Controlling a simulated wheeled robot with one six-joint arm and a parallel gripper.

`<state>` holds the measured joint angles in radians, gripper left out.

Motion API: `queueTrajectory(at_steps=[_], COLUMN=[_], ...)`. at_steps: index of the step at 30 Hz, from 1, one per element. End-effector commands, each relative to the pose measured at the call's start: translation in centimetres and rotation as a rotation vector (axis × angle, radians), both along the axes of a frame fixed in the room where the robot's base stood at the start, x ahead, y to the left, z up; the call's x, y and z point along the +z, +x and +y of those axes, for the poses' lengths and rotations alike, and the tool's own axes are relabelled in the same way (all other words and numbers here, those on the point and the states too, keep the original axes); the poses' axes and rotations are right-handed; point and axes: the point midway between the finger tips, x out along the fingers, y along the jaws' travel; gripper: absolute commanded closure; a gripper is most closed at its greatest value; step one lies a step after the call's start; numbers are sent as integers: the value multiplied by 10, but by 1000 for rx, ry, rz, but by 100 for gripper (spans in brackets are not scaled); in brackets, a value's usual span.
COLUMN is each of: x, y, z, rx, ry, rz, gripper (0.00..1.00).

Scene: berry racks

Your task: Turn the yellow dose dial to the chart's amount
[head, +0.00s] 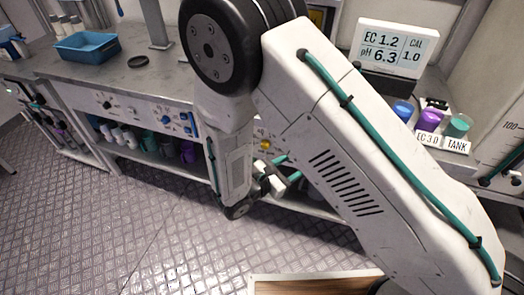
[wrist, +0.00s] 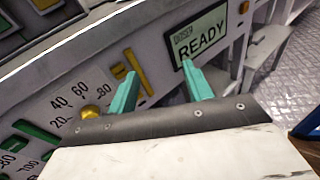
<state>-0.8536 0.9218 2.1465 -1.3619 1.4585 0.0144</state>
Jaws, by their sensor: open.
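The yellow dose dial (wrist: 90,112) is a small round knob on a pale panel in the wrist view, with 20, 40, 60 and 80 printed around it. Its pointer setting is too small to read. It also shows as a yellow spot beside my arm in the head view (head: 265,145). My gripper (wrist: 158,72) is open and empty, its two teal fingers apart. The dial lies left of the fingers, not between them. In the head view my gripper (head: 285,168) is in front of the bench panel. I cannot make out a dose chart.
A yellow lever (wrist: 137,70) in a slot and a READY screen (wrist: 205,40) are near the fingers. Green controls (wrist: 36,132) lie left. A meter (head: 395,50) reads EC 1.2, pH 6.3, CAL 1.0. Cards (head: 442,141) read EC 3.0 and TANK.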

Motion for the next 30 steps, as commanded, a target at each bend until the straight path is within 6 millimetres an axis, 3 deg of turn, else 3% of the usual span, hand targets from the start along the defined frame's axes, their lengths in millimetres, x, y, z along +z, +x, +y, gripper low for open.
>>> queueTrajectory(at_steps=[1, 4, 7, 11, 24, 30], x=[-22, -51, -63, -63, -60, -60], y=[6, 20, 33, 44, 102, 117], z=[17, 52, 83, 103, 87, 81], rx=[107, 309, 461, 556, 572, 573], ry=[-46, -109, -136, -146, -145, -147], rz=[13, 11, -11, -41, -53, -53], gripper=[50, 50, 50, 50, 50, 50])
